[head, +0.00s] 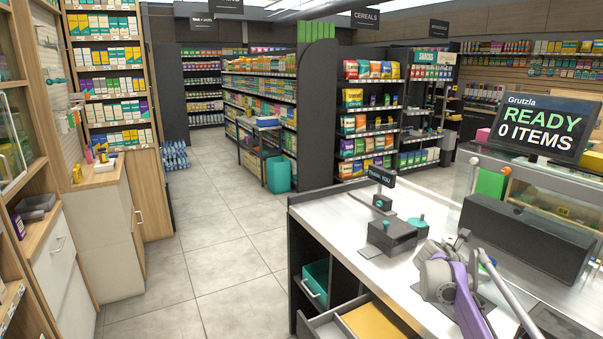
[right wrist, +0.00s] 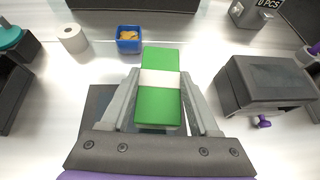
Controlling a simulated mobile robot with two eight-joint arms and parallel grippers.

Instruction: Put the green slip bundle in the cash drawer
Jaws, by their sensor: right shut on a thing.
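The green slip bundle (right wrist: 161,108) is a green block with a white band around its middle, in the right wrist view. My right gripper (right wrist: 160,92) is shut on it, with one grey finger along each side. In the head view my right gripper (head: 463,242) is over the white counter at the lower right; I cannot make out the bundle there. An open drawer (head: 322,326) holding something flat and yellow shows at the bottom of the head view; I cannot tell if it is the cash drawer. My left gripper is out of view.
The counter (head: 335,214) carries a grey device (head: 391,238), a small "thank you" sign (head: 381,177) and a long dark box (head: 525,238). In the right wrist view a blue bin (right wrist: 129,46), a paper roll (right wrist: 73,39) and a dark machine (right wrist: 265,85) stand around the bundle.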

